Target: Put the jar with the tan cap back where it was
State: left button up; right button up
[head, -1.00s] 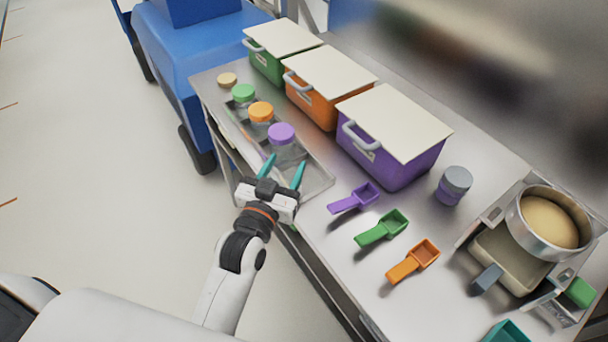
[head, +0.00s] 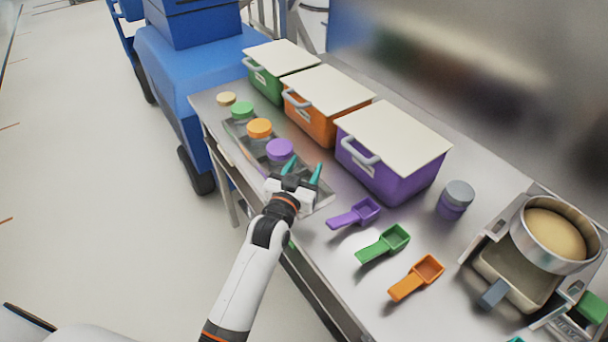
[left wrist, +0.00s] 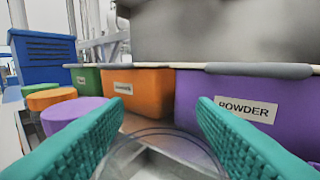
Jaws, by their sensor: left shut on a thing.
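My left gripper (head: 303,170) has its teal fingers around a clear, round jar (left wrist: 160,155); its transparent rim shows between the fingers in the left wrist view, with no cap visible on it. The jar is hard to make out in the head view. A tan cap (head: 227,99) lies at the far left end of the bench, looking flat. The gripper is over the near end of the clear tray (head: 322,203), beside the purple-capped jar (head: 280,150). Whether the held jar touches the tray is hidden. My right gripper is out of view.
Jars with orange (head: 260,128) and green (head: 243,109) caps stand in the tray's row. Purple (head: 385,165), orange (head: 325,120) and green (head: 270,80) lidded bins stand behind. Purple (head: 355,213), green (head: 384,244) and orange (head: 416,278) scoops lie to the right.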

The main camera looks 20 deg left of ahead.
pick_arm(q)
jog(key=shift+f, duration=0.95)
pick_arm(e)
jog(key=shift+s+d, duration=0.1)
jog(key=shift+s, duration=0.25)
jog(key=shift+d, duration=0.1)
pick_arm(q)
jog(key=shift+f, duration=0.2)
jog(key=o, duration=1.4)
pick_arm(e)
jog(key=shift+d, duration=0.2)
pick_arm(q)
jog(key=shift+s+r, duration=0.1)
jog(key=s, duration=0.7)
jog(key=s+b, duration=0.1)
jog(key=s, duration=0.2)
jog(key=shift+s+a, duration=0.3)
jog(key=shift+a, duration=0.05)
jog(key=shift+s, duration=0.65)
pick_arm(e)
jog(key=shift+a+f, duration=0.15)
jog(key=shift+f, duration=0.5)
